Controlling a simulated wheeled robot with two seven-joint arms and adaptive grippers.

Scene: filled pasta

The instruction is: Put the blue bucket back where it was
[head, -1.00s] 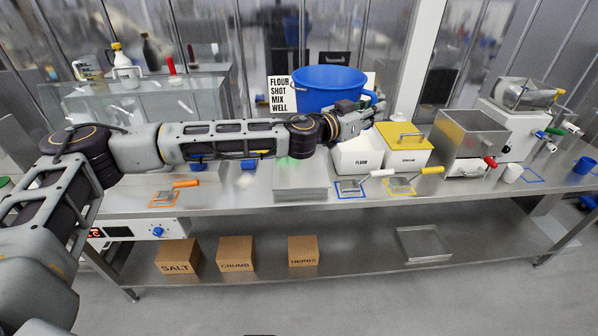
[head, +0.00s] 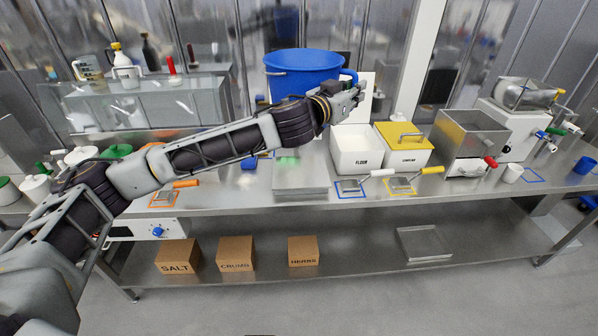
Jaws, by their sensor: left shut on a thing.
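The blue bucket (head: 300,78) is upright above the back of the steel bench, left of the white flour bin. My left gripper (head: 352,88) is at the right side of the bucket, shut on it by its blue side handle. The fingertips' contact is small and partly hidden. The bucket's lower part is hidden behind my left arm, so I cannot tell whether it touches anything below. My right gripper is not in view.
The flour bin (head: 357,150) and a yellow-lidded bin (head: 403,147) stand right of the arm. A steel hopper (head: 467,143) is further right. A stack of steel trays (head: 301,182) lies below the bucket. A white sign (head: 366,90) stands behind the bucket.

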